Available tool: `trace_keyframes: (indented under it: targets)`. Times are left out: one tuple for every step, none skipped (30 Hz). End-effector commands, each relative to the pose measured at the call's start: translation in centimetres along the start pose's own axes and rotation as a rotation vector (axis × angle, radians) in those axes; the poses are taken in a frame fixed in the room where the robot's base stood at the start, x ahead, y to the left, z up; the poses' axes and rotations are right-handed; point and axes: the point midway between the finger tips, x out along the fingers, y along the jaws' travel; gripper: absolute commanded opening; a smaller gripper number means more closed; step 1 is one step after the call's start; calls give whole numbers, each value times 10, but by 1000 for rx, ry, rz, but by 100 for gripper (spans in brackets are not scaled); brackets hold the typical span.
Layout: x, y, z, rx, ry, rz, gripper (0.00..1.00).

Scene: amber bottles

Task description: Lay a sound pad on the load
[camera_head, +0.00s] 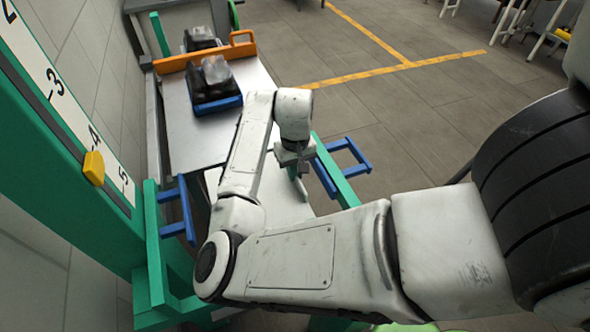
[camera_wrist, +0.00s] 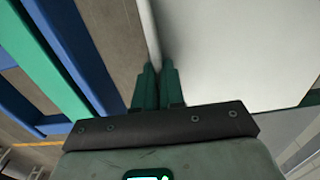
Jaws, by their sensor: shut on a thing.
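A pale, flat panel, seemingly the pad (camera_wrist: 235,45), fills the upper right of the wrist view. Its left edge meets the green fingertips of my gripper (camera_wrist: 155,75), which are close together and shut on that edge. In the head view my gripper (camera_head: 300,170) points down beside the green frame, and a pale sheet (camera_head: 288,208) shows below it, partly hidden by my arm. Two dark, clear-topped bundles stand farther back; the nearer bundle (camera_head: 214,78) sits on a blue base. I cannot tell whether either is the load.
A grey metal deck (camera_head: 190,140) lies behind, with an orange bar (camera_head: 235,49) across it. Green posts (camera_head: 155,245) and blue brackets (camera_head: 337,168) flank the pale sheet. A scale with a yellow marker (camera_head: 93,168) is at left. Floor (camera_head: 420,110) is open at right.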

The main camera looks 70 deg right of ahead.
Motion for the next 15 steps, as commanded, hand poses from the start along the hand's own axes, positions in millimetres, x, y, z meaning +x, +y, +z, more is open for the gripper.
trace_keyframes:
  targets:
    - [2,0,0,-1,0,0,0]
    - [2,0,0,-1,0,0,0]
    - [3,0,0,-1,0,0,0]
    - [3,0,0,-1,0,0,0]
    - [4,0,0,-1,0,0,0]
    - [5,0,0,-1,0,0,0]
    - [5,0,0,-1,0,0,0]
    - [6,0,0,-1,0,0,0]
    - [6,0,0,-1,0,0,0]
    - [7,0,0,-1,0,0,0]
    - [8,0,0,-1,0,0,0]
    - [8,0,0,-1,0,0,0]
    - [9,0,0,-1,0,0,0]
    - [9,0,0,-1,0,0,0]
    - [10,0,0,-1,0,0,0]
